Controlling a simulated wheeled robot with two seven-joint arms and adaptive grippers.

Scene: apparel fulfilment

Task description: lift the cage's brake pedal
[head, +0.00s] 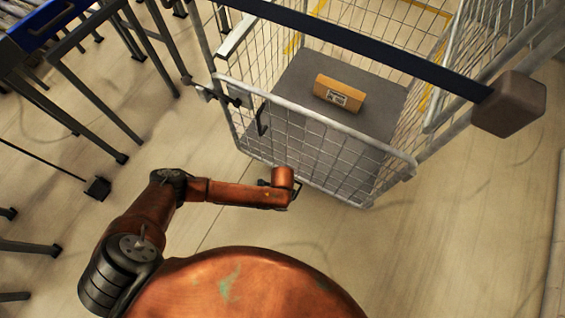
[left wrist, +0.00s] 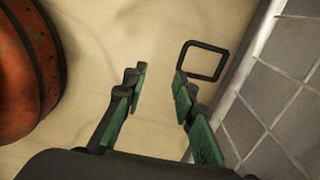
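The wire roll cage (head: 315,122) stands ahead of me, its low front gate facing me. In the left wrist view, a black rectangular loop that looks like the brake pedal (left wrist: 222,64) sticks out beside the cage's lower edge (left wrist: 246,75). My left gripper (left wrist: 159,80) is open and empty, with green-padded fingers apart. The loop lies just beyond the tip of its right finger, not between the fingers. In the head view, my left wrist hangs low in front of the gate and hides most of the gripper. My right gripper is in neither view.
A cardboard box (head: 339,93) lies on the cage's grey floor (head: 379,102). A dark blue bar (head: 365,45) crosses above the cage. Tables with dark metal legs (head: 85,110) stand at the left. The floor right of my arm is clear.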

